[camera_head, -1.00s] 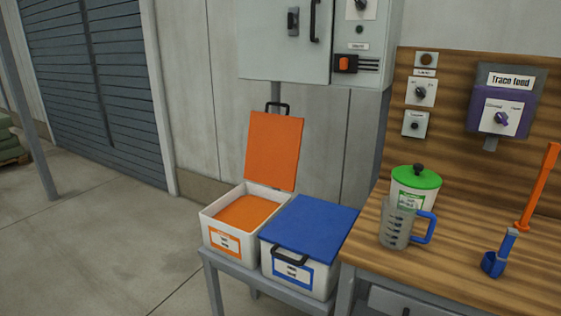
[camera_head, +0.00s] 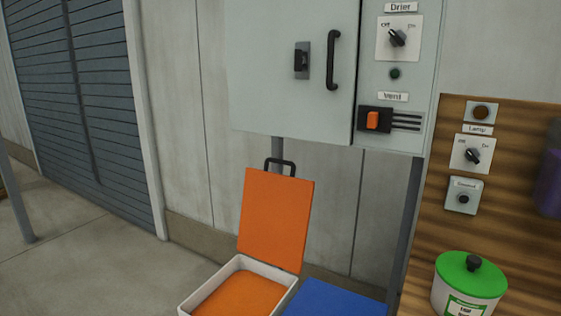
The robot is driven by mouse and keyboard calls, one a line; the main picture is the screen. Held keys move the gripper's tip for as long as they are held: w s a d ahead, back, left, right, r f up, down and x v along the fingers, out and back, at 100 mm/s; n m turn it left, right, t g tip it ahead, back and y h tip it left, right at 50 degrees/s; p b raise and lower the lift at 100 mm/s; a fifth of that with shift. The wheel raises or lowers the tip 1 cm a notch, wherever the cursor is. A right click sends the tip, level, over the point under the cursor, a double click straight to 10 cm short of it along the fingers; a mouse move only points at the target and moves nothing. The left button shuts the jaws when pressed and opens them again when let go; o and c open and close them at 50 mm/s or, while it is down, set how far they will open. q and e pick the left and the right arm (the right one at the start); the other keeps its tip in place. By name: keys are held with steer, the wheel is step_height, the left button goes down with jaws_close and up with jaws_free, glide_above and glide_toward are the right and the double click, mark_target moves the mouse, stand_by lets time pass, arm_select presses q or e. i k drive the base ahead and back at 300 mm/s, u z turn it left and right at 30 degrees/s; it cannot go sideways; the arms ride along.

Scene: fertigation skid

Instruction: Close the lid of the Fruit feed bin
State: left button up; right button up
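A white bin (camera_head: 190,296) with orange contents stands low in the middle of the view, cut off by the bottom edge. Its orange lid (camera_head: 275,221) stands open, nearly upright, at the back of the bin, with a dark handle (camera_head: 280,165) on its top edge. The bin's front label is out of view now; in the earlier frame it has an orange border, but its words are too small to read. Neither of my grippers is in view.
A blue lid (camera_head: 336,300) lies shut on the neighbouring bin at right. A grey cabinet (camera_head: 270,75) hangs on the wall above and behind the orange lid. A green-lidded tub (camera_head: 468,280) stands at right before the wooden panel (camera_head: 500,225).

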mark_target(276, 212)
steer(key=u, duration=1.75)
steer(key=k, duration=0.8)
steer(key=z, duration=0.65)
steer(key=i, duration=1)
steer(key=z, duration=0.1)
